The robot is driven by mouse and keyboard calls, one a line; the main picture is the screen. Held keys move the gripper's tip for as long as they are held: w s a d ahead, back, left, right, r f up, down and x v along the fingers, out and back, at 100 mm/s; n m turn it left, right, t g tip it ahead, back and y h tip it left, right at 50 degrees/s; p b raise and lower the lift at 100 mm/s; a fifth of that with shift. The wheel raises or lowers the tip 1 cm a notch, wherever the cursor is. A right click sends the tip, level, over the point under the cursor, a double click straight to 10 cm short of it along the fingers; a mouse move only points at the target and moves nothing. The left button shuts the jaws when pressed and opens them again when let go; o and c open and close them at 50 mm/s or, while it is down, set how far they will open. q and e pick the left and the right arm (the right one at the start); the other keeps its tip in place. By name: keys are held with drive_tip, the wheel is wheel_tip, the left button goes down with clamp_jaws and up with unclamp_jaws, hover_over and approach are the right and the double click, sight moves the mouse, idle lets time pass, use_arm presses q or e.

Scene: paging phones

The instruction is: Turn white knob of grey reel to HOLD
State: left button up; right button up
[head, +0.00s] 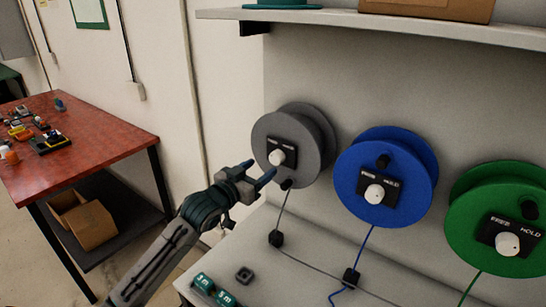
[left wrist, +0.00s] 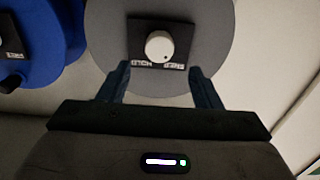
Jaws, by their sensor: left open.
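The grey reel (head: 310,140) is mounted on the wall panel, left of the other reels. Its white knob (head: 277,157) sits on a black label plate (head: 294,146). My left gripper (head: 259,171) is open in front of the grey reel, close to the knob. In the left wrist view the fingers (left wrist: 160,85) point at the grey reel (left wrist: 205,40), spread to either side below the white knob (left wrist: 159,46), not around it. The plate's lettering shows upside down there and is too blurred to read surely. My right gripper is not in view.
A blue reel (head: 350,160) and a green reel (head: 470,245) hang to the right, each with a white knob. A shelf (head: 330,16) runs above. Teal blocks (head: 203,283) lie on the white counter below. A red table (head: 100,135) stands left.

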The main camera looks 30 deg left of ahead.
sight(274, 159)
use_arm(q)
drive_tip(key=w, duration=0.2)
drive_tip(key=w+p, duration=0.1)
drive_tip(key=w, duration=0.2)
drive_tip(key=shift+w+d+r+p, duration=0.1)
drive_tip(key=shift+w+d+p, duration=0.2)
drive_tip(key=shift+d, duration=0.1)
drive_tip(key=shift+w+d, duration=0.1)
drive_tip(key=shift+w, duration=0.55)
drive_tip(key=shift+c, duration=0.6)
drive_tip(key=c, duration=0.9)
drive_tip(key=shift+o, duration=0.2)
